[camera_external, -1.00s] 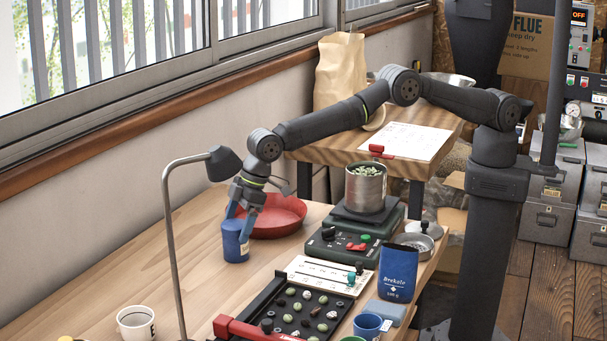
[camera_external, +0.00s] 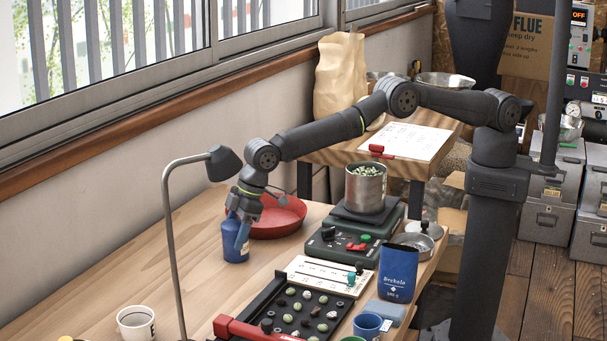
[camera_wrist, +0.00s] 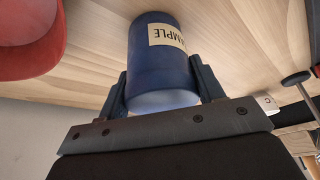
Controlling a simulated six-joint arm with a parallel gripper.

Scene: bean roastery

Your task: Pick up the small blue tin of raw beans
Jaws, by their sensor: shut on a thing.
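The small blue tin (camera_external: 235,241) stands upright on the wooden table, left of the red bowl, in the external view. In the wrist view the blue tin (camera_wrist: 160,55) shows a cream label reading "SAMPLE". My gripper (camera_external: 240,228) has come down over the tin from above. In the wrist view my gripper (camera_wrist: 162,88) has one finger on each side of the tin and is shut on it. The tin's underside is hidden, and I cannot tell whether it is clear of the table.
A red bowl (camera_external: 277,232) sits close behind and right of the tin. A lamp (camera_external: 172,240) stands in front to the left. A black tray of beans (camera_external: 262,299), a scale with a metal pot (camera_external: 365,187) and a blue bag (camera_external: 397,274) are to the right.

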